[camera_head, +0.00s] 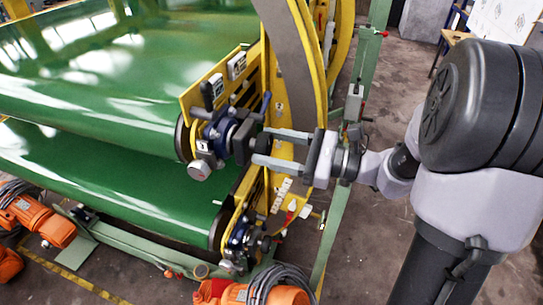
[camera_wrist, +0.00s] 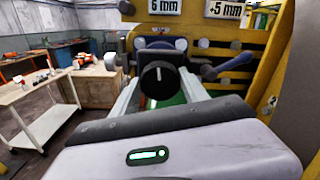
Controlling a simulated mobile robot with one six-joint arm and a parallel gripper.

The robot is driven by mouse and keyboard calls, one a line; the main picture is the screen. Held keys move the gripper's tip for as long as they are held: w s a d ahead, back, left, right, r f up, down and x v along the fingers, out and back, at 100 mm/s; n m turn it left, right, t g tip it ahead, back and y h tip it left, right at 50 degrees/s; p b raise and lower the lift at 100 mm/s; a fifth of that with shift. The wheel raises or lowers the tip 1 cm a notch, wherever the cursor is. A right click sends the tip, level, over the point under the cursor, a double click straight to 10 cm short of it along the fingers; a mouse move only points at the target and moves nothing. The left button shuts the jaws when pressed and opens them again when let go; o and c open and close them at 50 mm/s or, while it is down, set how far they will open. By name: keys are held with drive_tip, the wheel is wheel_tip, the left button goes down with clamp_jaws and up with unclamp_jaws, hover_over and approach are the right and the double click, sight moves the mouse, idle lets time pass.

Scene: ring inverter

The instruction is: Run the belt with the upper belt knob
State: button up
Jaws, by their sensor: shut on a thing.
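The upper belt knob (camera_head: 241,143) is black and sits on a blue hub with dark handles at the end of the upper green belt (camera_head: 110,70). My gripper (camera_head: 262,148) reaches it from the right, with its two pale fingers shut on the knob, one above and one below. In the wrist view the round black knob face (camera_wrist: 159,83) shows between the fingers, with a light pointer mark near its top.
A similar lower unit (camera_head: 247,238) sits below at the end of the lower green belt (camera_head: 120,180). Yellow frame plates (camera_head: 284,170) stand close behind my gripper. Orange motors (camera_head: 35,222) lie low at left. A workbench (camera_wrist: 40,105) stands at left in the wrist view.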

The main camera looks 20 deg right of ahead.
drive_tip(key=shift+f+n+b, duration=0.1)
drive_tip(key=shift+n+b, duration=0.4)
drive_tip(key=o, duration=1.4)
drive_tip(key=shift+c, duration=0.2)
drive_tip(key=v, duration=1.7)
drive_tip(key=shift+s+d+p, duration=0.15)
drive_tip(key=shift+p, duration=0.2)
